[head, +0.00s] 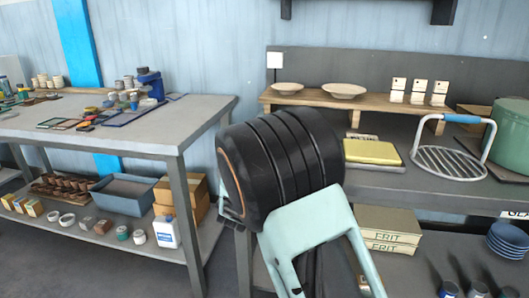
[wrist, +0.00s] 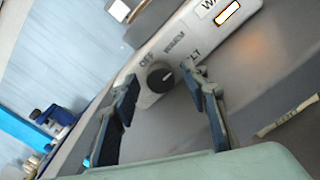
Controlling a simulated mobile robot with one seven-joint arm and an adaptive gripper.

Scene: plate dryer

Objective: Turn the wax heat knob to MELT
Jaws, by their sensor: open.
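The wax heat knob (wrist: 160,77) is a round dark knob with a short white mark, on a pale panel (wrist: 205,40) in the wrist view. The labels OFF and WARM and the letters LT show around it; the start of the last word is hidden by my right finger. The mark points to the right and slightly up, toward the LT side; its exact setting is hard to tell. My gripper (wrist: 161,80) is open, one dark finger on each side of the knob. I cannot tell whether either finger touches it. In the head view my arm hides the knob.
A grey workbench (head: 430,183) holds a wire rack with a blue handle (head: 450,162), a green pot (head: 511,135) and a yellow block (head: 372,152). A wooden shelf (head: 375,103) carries two shallow dishes. Another table (head: 130,135) stands left, across a gap.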

